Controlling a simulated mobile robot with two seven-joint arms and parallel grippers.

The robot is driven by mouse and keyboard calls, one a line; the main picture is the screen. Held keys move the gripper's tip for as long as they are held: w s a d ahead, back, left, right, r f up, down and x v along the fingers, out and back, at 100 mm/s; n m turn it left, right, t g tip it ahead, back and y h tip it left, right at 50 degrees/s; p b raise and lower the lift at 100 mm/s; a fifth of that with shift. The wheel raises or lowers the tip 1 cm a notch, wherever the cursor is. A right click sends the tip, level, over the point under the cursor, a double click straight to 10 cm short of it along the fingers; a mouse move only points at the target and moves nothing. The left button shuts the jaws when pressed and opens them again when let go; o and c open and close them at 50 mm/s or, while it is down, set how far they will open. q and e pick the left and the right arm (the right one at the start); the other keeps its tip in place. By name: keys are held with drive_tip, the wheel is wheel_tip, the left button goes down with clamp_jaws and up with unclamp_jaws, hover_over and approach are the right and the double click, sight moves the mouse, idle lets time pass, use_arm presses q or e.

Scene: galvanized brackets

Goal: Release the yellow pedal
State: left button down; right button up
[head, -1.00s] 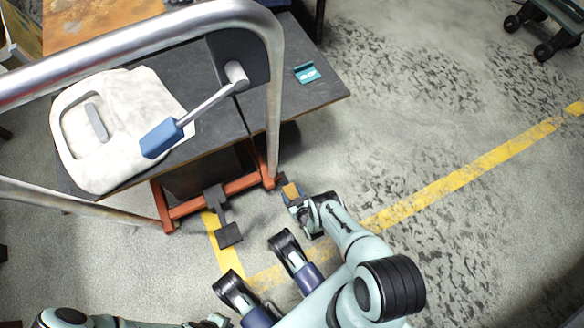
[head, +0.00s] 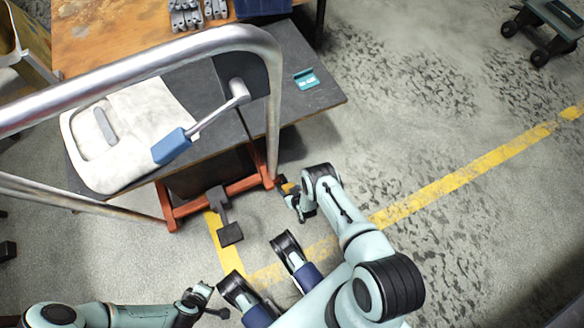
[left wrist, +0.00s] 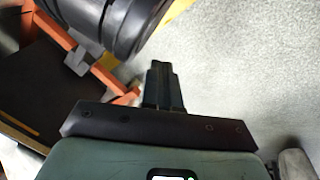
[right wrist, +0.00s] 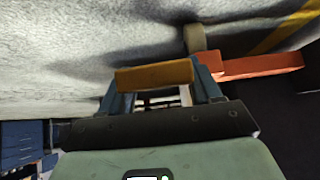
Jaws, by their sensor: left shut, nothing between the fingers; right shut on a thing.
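The yellow pedal (head: 287,187) sits low at the right end of the cart's orange-red base frame, partly hidden by my right gripper. In the right wrist view its worn orange-yellow pad (right wrist: 153,75) spans between my fingers. My right gripper (head: 291,198) is shut on the pedal, with one finger at each end of the pad (right wrist: 160,88). My left gripper (head: 218,312) is low at the bottom of the head view, away from the pedal. In the left wrist view its fingers (left wrist: 163,75) are together and empty.
A dark pedal (head: 230,234) stands out from the base frame (head: 220,196). The cart's metal handrail (head: 130,52) and a blue-gripped lever (head: 172,146) are above. A teal bracket (head: 306,79) lies on the dark deck.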

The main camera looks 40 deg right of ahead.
drive_tip(key=shift+w+r, duration=0.1)
drive_tip(key=shift+w, duration=0.05)
drive_tip(key=o, duration=1.4)
drive_tip(key=shift+o, duration=0.2)
drive_tip(key=shift+s+r, duration=0.35)
drive_tip(key=p+v, duration=0.2)
drive_tip(key=v, duration=0.1)
drive_tip(key=shift+w, duration=0.1)
use_arm(q)
drive_tip(key=s+d+r+g+h+p, duration=0.1)
drive_tip(key=s+d+r+p, duration=0.3)
drive_tip(key=r, duration=0.3)
drive_tip(key=shift+s+r+m+g, duration=0.3)
drive_tip(key=shift+s+g, duration=0.1)
drive_tip(key=shift+s, duration=0.5)
use_arm(e)
drive_tip(key=v, duration=0.9)
drive_tip(key=shift+s, duration=0.3)
use_arm(q)
drive_tip(key=shift+d, duration=0.1)
use_arm(e)
drive_tip(key=shift+a+r, duration=0.1)
drive_tip(key=shift+a, duration=0.05)
